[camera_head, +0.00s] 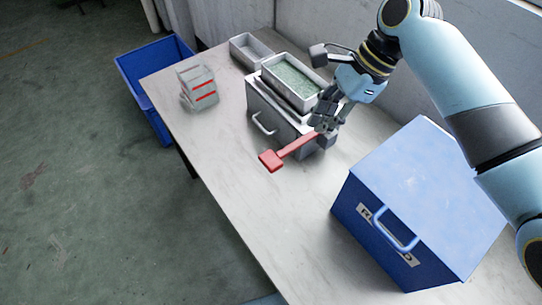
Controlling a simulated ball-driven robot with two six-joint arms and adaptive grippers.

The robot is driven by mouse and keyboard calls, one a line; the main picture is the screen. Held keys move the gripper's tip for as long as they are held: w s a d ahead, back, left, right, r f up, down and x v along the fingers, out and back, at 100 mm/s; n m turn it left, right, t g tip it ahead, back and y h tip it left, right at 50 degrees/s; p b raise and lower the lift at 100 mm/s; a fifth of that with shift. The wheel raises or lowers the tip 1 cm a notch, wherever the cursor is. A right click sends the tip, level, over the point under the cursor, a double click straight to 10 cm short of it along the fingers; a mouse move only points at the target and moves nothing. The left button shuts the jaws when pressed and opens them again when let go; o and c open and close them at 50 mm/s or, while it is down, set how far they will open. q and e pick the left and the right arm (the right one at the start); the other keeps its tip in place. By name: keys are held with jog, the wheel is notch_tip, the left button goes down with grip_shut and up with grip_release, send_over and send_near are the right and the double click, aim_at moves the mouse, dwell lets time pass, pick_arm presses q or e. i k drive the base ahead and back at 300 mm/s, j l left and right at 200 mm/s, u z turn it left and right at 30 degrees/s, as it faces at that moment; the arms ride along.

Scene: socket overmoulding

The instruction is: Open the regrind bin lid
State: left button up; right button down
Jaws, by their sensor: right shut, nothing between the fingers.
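The regrind bin (352,232) is a blue box on the right of the table, with a partly readable white label on its front. Its lighter blue lid (425,175) lies flat and closed on top. A light blue loop handle (396,232) stands at the lid's front edge. My right gripper (322,124) is shut and empty, left of and behind the bin, close to the red-handled grey machine. It is apart from the lid and its handle. My left gripper is not in view.
A grey metal box (262,112) with a red lever (285,152) stands beside my gripper, a tray of green granules (290,80) on top. An empty grey tray (250,50), a red-striped clear stack (197,86) and an open blue crate (135,70) are farther left. The front table is clear.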

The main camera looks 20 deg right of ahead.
aim_at(421, 174)
jog(key=k+j, duration=0.5)
jog(key=k, duration=0.15)
jog(key=k+j, duration=0.5)
jog(key=k, duration=0.2)
